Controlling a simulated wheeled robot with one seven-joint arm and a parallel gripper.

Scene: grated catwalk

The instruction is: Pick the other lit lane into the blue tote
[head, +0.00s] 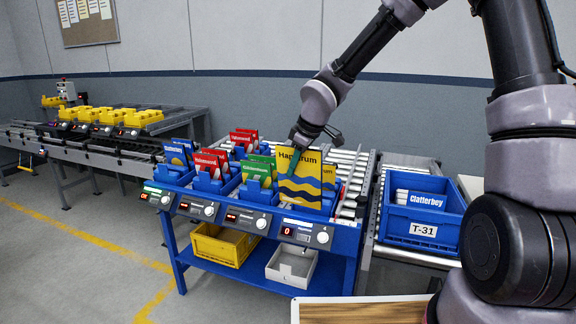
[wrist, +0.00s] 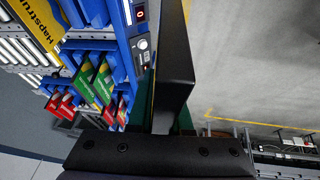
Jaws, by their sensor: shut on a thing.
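A yellow Hapstrum packet (head: 300,190) with dark blue waves stands upright at the rack's right-hand lane in the head view. My gripper (head: 297,150) is shut on its upper part, with a finger across its name. In the wrist view my gripper (wrist: 165,115) shows the held packet only as a thin yellow edge. Another Hapstrum packet (wrist: 38,28) shows in the wrist view. The right lane's display (head: 287,231) shows a red 0.
The blue rack (head: 262,292) also holds green packets (head: 252,173), red packets (head: 207,163) and blue packets (head: 176,156). A yellow bin (head: 222,246) and a grey bin (head: 290,264) sit below. A wooden board (head: 365,312) is at the front. Floor at left is clear.

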